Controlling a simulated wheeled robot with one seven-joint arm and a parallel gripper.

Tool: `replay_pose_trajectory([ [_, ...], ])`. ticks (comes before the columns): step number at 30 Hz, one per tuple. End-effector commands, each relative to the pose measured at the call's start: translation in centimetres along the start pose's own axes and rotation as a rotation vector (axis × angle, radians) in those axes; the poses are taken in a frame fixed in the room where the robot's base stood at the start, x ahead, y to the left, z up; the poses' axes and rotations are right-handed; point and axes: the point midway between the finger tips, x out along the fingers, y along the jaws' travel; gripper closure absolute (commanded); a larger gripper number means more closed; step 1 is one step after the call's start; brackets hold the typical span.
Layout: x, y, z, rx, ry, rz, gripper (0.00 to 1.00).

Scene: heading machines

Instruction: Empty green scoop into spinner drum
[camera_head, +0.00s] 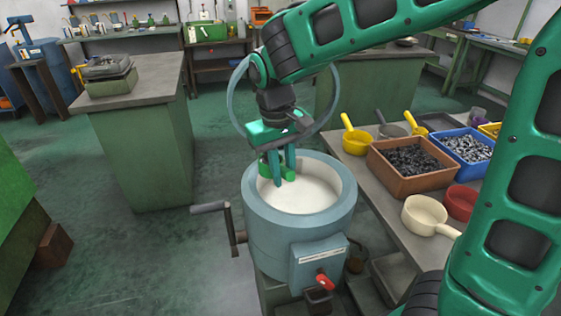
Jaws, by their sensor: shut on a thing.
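The spinner drum (256,222) is a blue-grey open-topped tub in the middle of the view, with a pale white inside. My gripper (281,178) points down over the left part of the drum's mouth. It is shut on the green scoop (265,169), a brighter green piece beside and partly behind the fingers. Much of the scoop is hidden by my gripper, so I cannot see its bowl clearly or whether anything is in it. No pieces are visible on the white inside of the drum.
A round lid ring (231,99) stands up behind the drum. A crank (211,207) sticks out left. The right table holds a brown bin (405,186), a blue bin (458,162), a yellow scoop (355,142), a cream scoop (423,213) and a red scoop (461,202).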

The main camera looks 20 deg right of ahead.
Motion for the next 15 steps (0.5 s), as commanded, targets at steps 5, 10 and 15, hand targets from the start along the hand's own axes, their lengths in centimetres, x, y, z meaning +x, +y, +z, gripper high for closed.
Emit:
replay_pose_trajectory([
  [5, 0.4, 0.6, 0.0, 0.009, 0.003, -0.033, 1.00],
  [10, 1.2, 0.9, 0.1, 0.015, 0.008, -0.117, 1.00],
  [15, 2.3, 1.1, 0.1, 0.019, 0.014, -0.222, 1.00],
])
